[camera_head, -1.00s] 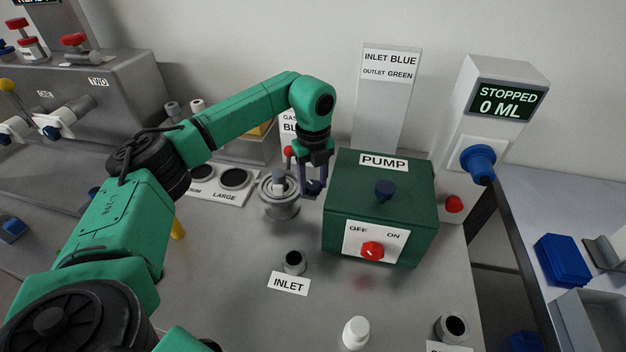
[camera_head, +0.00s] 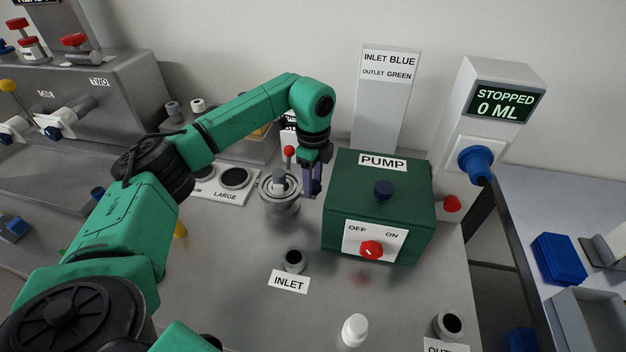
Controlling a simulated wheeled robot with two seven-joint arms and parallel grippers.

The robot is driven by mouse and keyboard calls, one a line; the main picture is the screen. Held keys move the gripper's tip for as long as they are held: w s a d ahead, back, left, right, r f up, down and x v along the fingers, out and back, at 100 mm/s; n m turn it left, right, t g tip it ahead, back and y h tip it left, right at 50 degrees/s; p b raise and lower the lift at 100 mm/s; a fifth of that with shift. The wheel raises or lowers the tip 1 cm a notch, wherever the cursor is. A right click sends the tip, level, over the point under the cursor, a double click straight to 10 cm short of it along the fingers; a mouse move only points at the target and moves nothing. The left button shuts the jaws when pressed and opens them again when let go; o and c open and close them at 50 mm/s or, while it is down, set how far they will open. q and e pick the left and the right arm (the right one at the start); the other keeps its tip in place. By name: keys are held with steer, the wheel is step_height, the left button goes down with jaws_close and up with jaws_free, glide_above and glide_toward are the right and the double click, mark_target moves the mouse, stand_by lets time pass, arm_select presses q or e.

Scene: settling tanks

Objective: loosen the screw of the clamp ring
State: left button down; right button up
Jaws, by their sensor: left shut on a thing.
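The clamp ring (camera_head: 279,207) is a grey metal ring around a round fitting on the bench, left of the pump. A lighter grey stub stands up in its middle. My left gripper (camera_head: 311,192) points down at the right side of the ring, between it and the green pump box. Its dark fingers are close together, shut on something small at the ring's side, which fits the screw. The fingers hide the screw, so its turn cannot be seen. My right gripper is not in view.
The green pump box (camera_head: 338,190) stands close right of the gripper, with a red switch (camera_head: 371,250). A red-knobbed post (camera_head: 289,151) stands behind the ring. The inlet port (camera_head: 293,261) and a white bottle (camera_head: 355,330) are in front.

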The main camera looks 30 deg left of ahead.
arm_select(q)
steer(key=shift+w+r, duration=0.1)
steer(key=shift+r, duration=0.05)
steer(key=c, duration=0.6)
jaws_free()
step_height(320, 180, up, 9)
steer(key=b, duration=0.2)
step_height(320, 180, up, 6)
steer(key=p, duration=0.1)
glide_above(314, 184)
steer(key=shift+s+f, duration=0.2)
steer(key=shift+f, duration=0.05)
